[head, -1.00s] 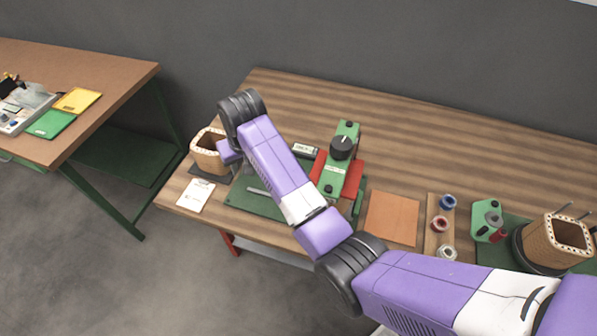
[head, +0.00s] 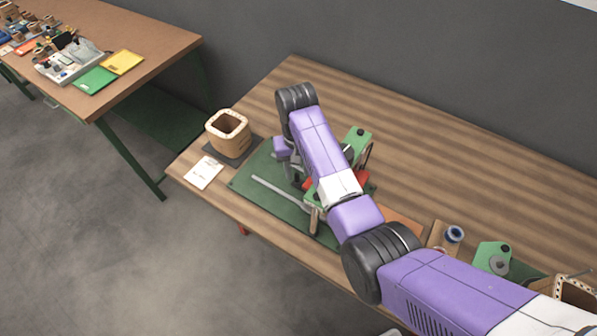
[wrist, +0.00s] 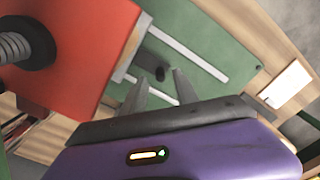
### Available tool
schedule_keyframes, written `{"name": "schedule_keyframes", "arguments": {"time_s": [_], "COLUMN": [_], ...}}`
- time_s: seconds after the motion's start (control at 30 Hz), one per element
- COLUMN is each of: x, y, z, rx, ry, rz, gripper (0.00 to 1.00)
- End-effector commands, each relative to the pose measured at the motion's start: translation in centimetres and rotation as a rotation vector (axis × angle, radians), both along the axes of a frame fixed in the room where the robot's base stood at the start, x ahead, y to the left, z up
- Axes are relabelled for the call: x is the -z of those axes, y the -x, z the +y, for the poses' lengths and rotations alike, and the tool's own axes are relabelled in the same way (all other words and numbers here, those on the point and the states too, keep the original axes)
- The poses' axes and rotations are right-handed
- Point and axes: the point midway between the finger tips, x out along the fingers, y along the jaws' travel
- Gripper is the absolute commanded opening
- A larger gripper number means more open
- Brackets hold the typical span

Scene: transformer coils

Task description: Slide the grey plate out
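In the wrist view, a dark grey plate (wrist: 152,50) with a black knob (wrist: 160,73) lies between two pale rails (wrist: 197,53) on a green base (wrist: 215,38). My gripper (wrist: 160,80) is open, with a finger on either side of the knob in that picture. I cannot tell whether either finger touches it. In the head view, my gripper (head: 298,176) is low over the green base (head: 260,172), and my arm hides much of the plate. A red block (wrist: 75,45) stands close beside the fingers.
A tan coil former (head: 228,130) stands on a dark mat left of the green base, near a white card (head: 204,173). A green and red clamp (head: 358,140) is partly behind my arm. Spools and another former stand at right. The table's back is clear.

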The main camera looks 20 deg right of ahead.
Motion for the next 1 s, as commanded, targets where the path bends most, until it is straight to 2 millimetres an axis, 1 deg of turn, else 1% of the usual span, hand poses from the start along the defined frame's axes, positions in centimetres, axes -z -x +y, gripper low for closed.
{"name": "schedule_keyframes", "arguments": {"time_s": [0.1,0.2,0.33,0.53,0.57,0.7,0.73,1.0], "x": [1.4,2.2,2.7,2.7,2.7,2.7,2.7,2.7], "y": [0.0,0.0,0.0,0.0,0.0,0.0,0.0,0.0], "z": [0.0,0.0,0.0,0.0,0.0,0.0,0.0,0.0], "rx": [0.0,0.0,0.0,0.0,0.0,0.0,0.0,0.0], "ry": [0.0,0.0,0.0,0.0,0.0,0.0,0.0,0.0], "rz": [0.002,0.001,-0.001,-0.001,-0.001,-0.001,-0.001,-0.001], "gripper": [0.36,0.36,0.36,0.36,0.32,0.04,0.0,0.0]}}
